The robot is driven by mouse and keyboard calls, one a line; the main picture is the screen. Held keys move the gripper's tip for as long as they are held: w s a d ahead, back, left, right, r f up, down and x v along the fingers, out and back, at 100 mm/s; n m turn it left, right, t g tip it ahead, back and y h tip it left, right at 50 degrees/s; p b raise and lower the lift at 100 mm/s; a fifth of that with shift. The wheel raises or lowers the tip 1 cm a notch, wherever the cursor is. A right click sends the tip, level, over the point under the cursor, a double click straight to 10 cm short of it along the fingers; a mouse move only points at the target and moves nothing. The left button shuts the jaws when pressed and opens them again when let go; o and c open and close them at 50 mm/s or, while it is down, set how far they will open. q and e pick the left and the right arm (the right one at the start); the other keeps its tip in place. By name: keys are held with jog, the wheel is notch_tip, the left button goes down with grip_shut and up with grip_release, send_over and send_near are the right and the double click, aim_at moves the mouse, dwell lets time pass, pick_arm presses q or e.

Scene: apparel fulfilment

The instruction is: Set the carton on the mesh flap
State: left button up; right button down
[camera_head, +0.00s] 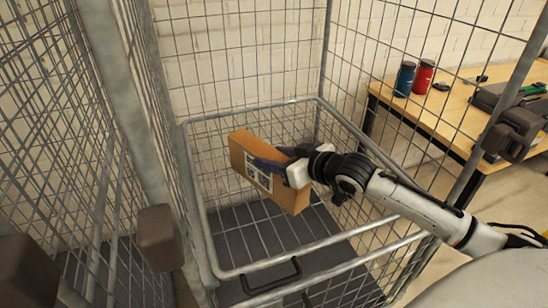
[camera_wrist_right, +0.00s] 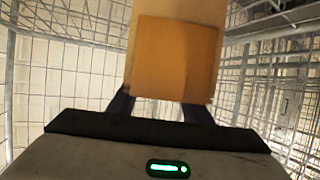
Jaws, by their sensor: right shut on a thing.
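A brown cardboard carton (camera_head: 268,185) with a white label hangs tilted inside the wire cage. My right gripper (camera_head: 283,170) reaches in from the right and is shut on the carton. In the right wrist view the carton (camera_wrist_right: 175,60) is between the dark fingers, its near face filling the upper middle. The mesh flap (camera_head: 335,243), a grey-framed wire panel with a dark handle at the front, lies below and around the carton in the head view. The carton appears apart from the mesh, though the gap is hard to judge. My left gripper is out of view.
Tall wire cage walls (camera_head: 245,50) stand at the left, back and right. Brown padded blocks (camera_head: 160,238) are at the left front. A wooden table (camera_head: 455,120) beyond the right wall bears a blue cup (camera_head: 404,80), a red cup (camera_head: 423,77) and dark cases.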

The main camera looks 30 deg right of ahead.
jog(key=shift+r, duration=0.1)
jog(key=c, duration=0.9)
grip_release()
jog(key=p+v, duration=0.1)
jog(key=v, duration=1.1)
